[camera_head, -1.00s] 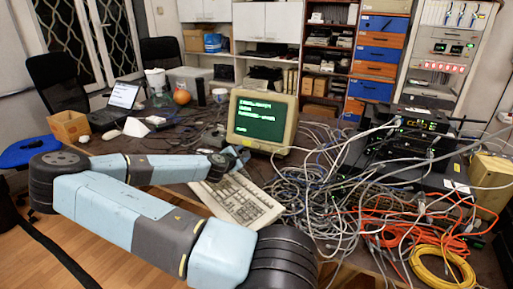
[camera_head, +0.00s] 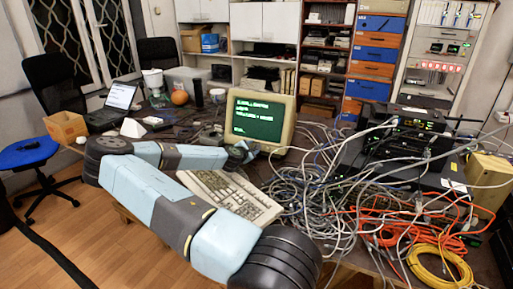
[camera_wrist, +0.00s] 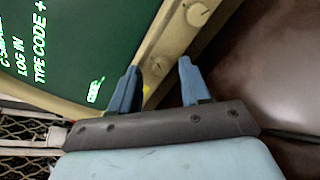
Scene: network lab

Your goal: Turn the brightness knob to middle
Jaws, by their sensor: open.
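The cream monitor (camera_head: 288,122) stands on the table with green text on its screen, and its bezel crosses the wrist view (camera_wrist: 178,40). Two round knobs sit on that bezel: an upper one (camera_wrist: 197,13) with a visible slot, and a lower one (camera_wrist: 158,66). No label shows which is for brightness. My gripper (camera_wrist: 157,72) is open, its blue fingertips on either side of the lower knob; I cannot tell whether they touch it. In the head view my gripper (camera_head: 243,151) is at the monitor's lower left corner, with the knobs too small to make out.
A keyboard (camera_head: 235,198) lies in front of the monitor, below my arm. Tangled grey cables (camera_head: 310,200) and orange cables (camera_head: 395,225) cover the table to the right. An orange ball (camera_head: 180,97) and a laptop (camera_head: 120,98) are at the back left.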

